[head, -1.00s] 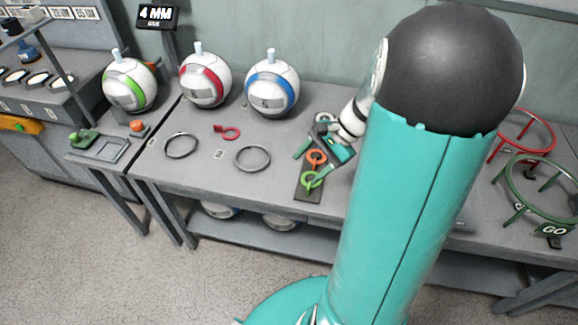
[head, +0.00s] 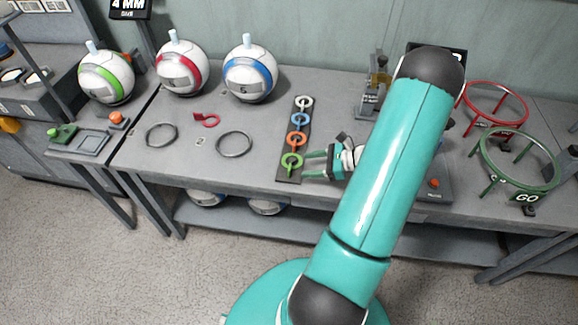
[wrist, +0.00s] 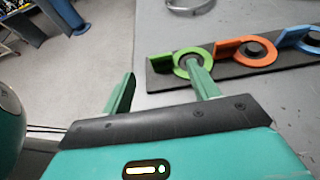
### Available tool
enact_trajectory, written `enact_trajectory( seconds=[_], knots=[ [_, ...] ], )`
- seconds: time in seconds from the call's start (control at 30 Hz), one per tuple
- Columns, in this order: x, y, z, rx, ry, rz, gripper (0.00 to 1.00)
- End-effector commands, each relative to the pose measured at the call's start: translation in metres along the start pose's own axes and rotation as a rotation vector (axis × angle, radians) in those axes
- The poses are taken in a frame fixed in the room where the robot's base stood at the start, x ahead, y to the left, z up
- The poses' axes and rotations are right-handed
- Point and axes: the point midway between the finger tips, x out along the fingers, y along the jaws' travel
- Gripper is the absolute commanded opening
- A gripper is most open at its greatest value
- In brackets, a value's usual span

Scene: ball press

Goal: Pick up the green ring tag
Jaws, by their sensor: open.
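The green ring tag (head: 292,161) sits at the near end of a dark narrow board (head: 286,179) on the bench. In the wrist view the green tag (wrist: 179,64) is a flat ring with a tab, set around a dark peg. My gripper (head: 305,164) is open, just right of the tag in the head view. In the wrist view, the right finger of my gripper (wrist: 161,70) overlaps the ring's near edge, and the left finger is clear of the board. I cannot tell whether the right finger touches the ring.
Orange (head: 297,139), blue (head: 300,120) and white (head: 303,103) ring tags line the same board. A red tag (head: 207,120) and two grey rings (head: 234,144) lie to the left. Three balls (head: 250,74) stand behind. Red and green hoop stands (head: 520,160) are at the right.

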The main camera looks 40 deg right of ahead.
Motion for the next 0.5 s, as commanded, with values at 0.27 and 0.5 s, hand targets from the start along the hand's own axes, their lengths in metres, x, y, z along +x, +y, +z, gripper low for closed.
enact_trajectory(
  seconds=[0.27,0.5],
  knots=[
    [0.043,0.001,0.0,-0.001,0.0,0.004,0.6],
    [0.063,0.002,-0.001,-0.001,0.0,0.007,0.6]
  ],
)
